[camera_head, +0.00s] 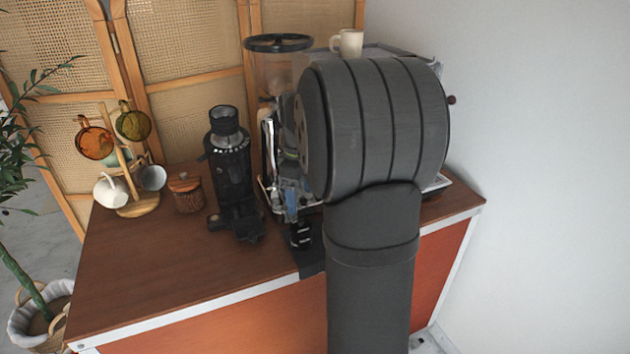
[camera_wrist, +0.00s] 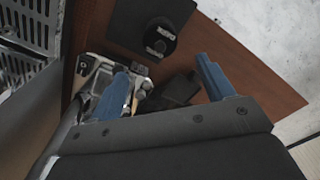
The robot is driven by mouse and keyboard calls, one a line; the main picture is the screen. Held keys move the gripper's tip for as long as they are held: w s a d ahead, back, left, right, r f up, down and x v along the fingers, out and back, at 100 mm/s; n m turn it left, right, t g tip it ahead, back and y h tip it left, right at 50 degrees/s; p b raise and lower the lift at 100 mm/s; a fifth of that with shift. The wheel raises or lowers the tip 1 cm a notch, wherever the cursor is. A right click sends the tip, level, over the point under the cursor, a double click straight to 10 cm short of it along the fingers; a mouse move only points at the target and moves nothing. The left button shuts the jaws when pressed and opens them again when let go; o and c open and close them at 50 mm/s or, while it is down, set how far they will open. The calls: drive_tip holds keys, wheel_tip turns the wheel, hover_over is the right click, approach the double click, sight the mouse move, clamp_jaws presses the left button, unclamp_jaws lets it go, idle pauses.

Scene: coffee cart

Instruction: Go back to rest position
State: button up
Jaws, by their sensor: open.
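My gripper (camera_head: 291,196) hangs over the brown counter (camera_head: 150,265), partly hidden behind my own arm in the head view. In the wrist view its two blue fingers stand well apart, with a gap between them (camera_wrist: 167,82). A dark object (camera_wrist: 176,92) shows in or below that gap. I cannot tell what it is, but nothing appears clamped. My arm covers much of the coffee machine (camera_head: 432,190) at the back right of the counter.
A black grinder (camera_head: 232,165), a wooden-lidded jar (camera_head: 186,192) and a mug tree (camera_head: 137,205) stand to the left. A white cup (camera_head: 347,42) sits on top of the machine. A black piece (camera_head: 310,262) lies at the front edge. The front left counter is clear.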

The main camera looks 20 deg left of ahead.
sight(301, 220)
wheel_tip(301, 220, down, 12)
drive_tip(key=shift+r, duration=1.95)
